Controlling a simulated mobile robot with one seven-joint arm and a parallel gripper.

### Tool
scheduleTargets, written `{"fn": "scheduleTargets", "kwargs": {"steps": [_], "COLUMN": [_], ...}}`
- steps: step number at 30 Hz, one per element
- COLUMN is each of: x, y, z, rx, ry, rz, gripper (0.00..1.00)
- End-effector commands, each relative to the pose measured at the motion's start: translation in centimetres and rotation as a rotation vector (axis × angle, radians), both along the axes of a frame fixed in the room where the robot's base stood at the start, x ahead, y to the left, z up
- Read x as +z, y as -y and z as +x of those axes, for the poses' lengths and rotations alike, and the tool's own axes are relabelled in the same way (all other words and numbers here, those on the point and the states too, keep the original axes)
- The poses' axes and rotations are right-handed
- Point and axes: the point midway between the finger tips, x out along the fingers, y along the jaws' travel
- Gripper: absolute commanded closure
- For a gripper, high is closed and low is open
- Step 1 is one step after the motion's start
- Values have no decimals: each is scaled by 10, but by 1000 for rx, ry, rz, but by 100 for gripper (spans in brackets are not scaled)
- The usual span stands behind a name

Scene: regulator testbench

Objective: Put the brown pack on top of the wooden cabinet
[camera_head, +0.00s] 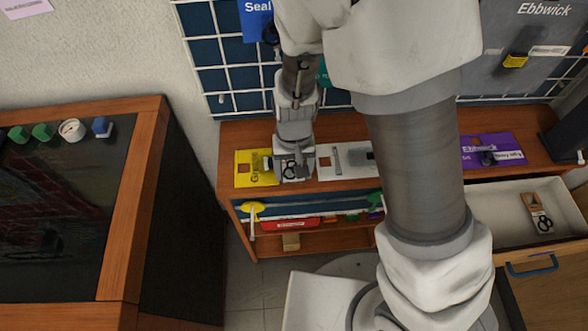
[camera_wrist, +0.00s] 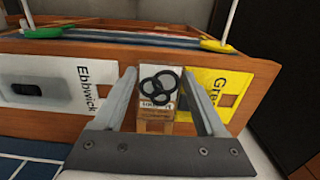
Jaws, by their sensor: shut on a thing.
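My gripper (camera_head: 291,172) is low over the wooden cabinet (camera_head: 236,190) with the long top, between a yellow card and a white card. In the wrist view my gripper (camera_wrist: 157,74) has its fingers on either side of a brown pack (camera_wrist: 155,115) with a pale label and black rings, and is shut on it. Whether the pack touches the cabinet top is unclear. In the head view the held pack is mostly hidden by the gripper. A similar brown pack (camera_head: 537,212) with black rings lies in the open white drawer at right.
A yellow card (camera_head: 256,168) and a white card (camera_head: 345,160) flank the gripper, and a purple card (camera_head: 490,150) lies farther right. A small box (camera_head: 291,241) sits on the lower shelf. A dark-topped, wood-framed unit (camera_head: 136,195) stands left.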

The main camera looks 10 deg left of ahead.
Motion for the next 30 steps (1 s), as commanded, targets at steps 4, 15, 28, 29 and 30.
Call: {"fn": "scheduleTargets", "kwargs": {"steps": [4, 15, 28, 29, 30], "x": [-15, -18, -15, -13, -8], "y": [-1, -1, -1, -1, -1], "z": [4, 4, 3, 3, 4], "rx": [-1, -1, 1, 1, 1], "ry": [0, 0, -1, -1, 1], "rz": [0, 0, 0, 0, 1], "gripper": [79, 23, 0, 0, 0]}}
